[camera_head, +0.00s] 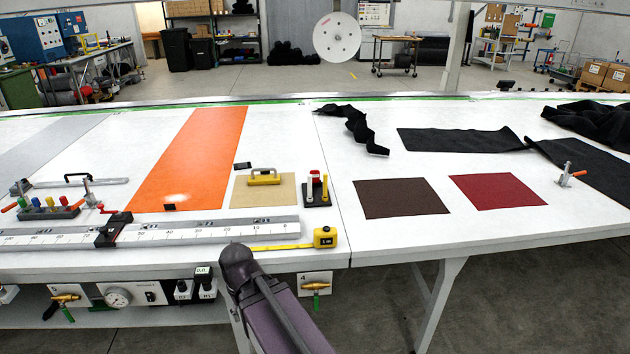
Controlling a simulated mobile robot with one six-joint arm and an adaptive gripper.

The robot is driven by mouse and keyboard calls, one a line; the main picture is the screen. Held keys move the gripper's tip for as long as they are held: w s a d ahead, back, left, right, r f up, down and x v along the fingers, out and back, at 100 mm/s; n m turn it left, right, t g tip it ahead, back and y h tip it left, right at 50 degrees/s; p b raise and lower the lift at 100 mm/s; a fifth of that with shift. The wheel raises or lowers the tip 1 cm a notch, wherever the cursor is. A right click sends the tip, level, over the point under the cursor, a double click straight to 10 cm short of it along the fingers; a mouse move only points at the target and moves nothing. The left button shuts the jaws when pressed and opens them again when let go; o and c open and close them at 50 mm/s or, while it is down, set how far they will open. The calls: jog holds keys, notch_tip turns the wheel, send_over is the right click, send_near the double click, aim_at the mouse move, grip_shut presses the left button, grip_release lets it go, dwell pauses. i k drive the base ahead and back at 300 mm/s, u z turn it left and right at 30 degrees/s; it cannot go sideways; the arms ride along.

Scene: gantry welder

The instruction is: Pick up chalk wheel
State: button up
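I cannot pick out a chalk wheel for certain. A dark holder (318,202) with red and white upright pieces stands on the table near the middle. Left of it, a yellow-handled tool (263,177) lies on a tan sheet (280,196). A small black piece (242,166) lies just behind that sheet, and another black piece (169,207) is at the near end of the orange strip. A purple-grey link of my arm rises from the bottom edge to a dark joint at the table's front edge. My gripper does not show.
The white table (400,228) spans the view. A ruler rail (200,232) and yellow tape measure (324,237) lie along its front. A holder with coloured pieces (50,208) is at left. Brown (401,198) and red (496,191) sheets and black cloth (458,140) lie at right.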

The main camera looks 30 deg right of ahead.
aim_at(315, 173)
jog(key=z, duration=0.5)
jog(key=k, duration=1.35)
jog(key=z, duration=1.05)
jog(key=i, duration=1.9)
jog(key=u, duration=1)
jog(key=i, duration=0.55)
jog(key=u, duration=0.25)
